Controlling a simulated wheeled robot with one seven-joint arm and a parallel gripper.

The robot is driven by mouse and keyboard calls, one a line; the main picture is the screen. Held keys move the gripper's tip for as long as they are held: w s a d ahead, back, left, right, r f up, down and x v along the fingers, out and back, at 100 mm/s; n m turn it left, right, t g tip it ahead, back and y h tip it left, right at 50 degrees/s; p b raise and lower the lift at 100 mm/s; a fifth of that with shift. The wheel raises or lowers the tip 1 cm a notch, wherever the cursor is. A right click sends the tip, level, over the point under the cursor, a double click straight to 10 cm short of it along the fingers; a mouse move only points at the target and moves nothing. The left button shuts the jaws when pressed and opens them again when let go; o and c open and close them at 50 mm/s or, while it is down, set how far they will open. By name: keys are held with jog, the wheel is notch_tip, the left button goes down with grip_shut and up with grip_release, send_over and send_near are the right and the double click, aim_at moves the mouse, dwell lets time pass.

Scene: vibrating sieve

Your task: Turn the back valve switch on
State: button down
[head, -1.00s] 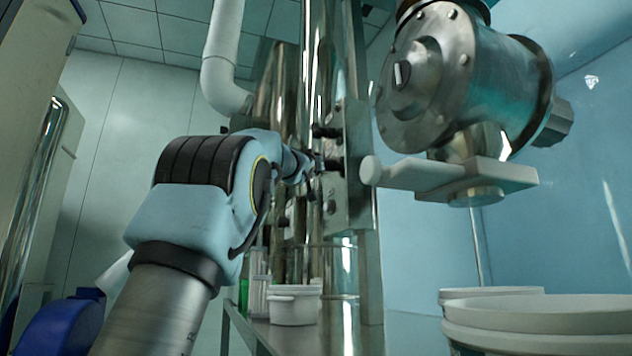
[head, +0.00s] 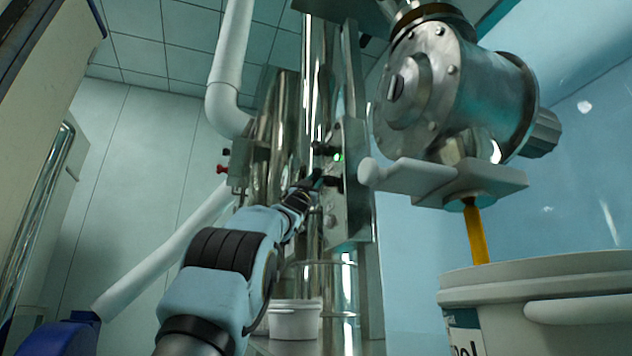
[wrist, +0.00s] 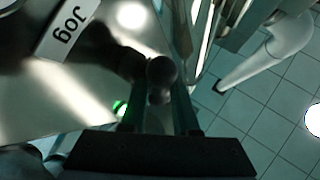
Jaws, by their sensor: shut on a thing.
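A steel control panel (head: 349,205) stands upright in the middle of the head view. My gripper (head: 318,181) is at the panel's left side. In the wrist view, a dark, round-headed switch lever (wrist: 162,70) sits between the fingers of my gripper (wrist: 160,105), which is shut on it. A green lamp (head: 337,157) glows on the panel just above the gripper. Its glow also shows beside a finger in the wrist view. The big steel valve (head: 420,90) hangs at the upper right. A yellow-orange stream (head: 476,235) falls from its outlet.
A white bucket (head: 560,285) stands below the stream. A grey bar-shaped handle (head: 400,178) juts left under the valve. A white tub (head: 294,320) stands below the panel. A label reading "Jog" (wrist: 68,28) is on the panel. A white pipe (head: 225,80) runs behind.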

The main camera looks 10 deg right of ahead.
dwell(0.4)
jog(key=c, duration=0.7)
grip_release()
jog(key=b+v, duration=0.4)
jog(key=v, duration=0.7)
jog(key=shift+b, duration=0.4)
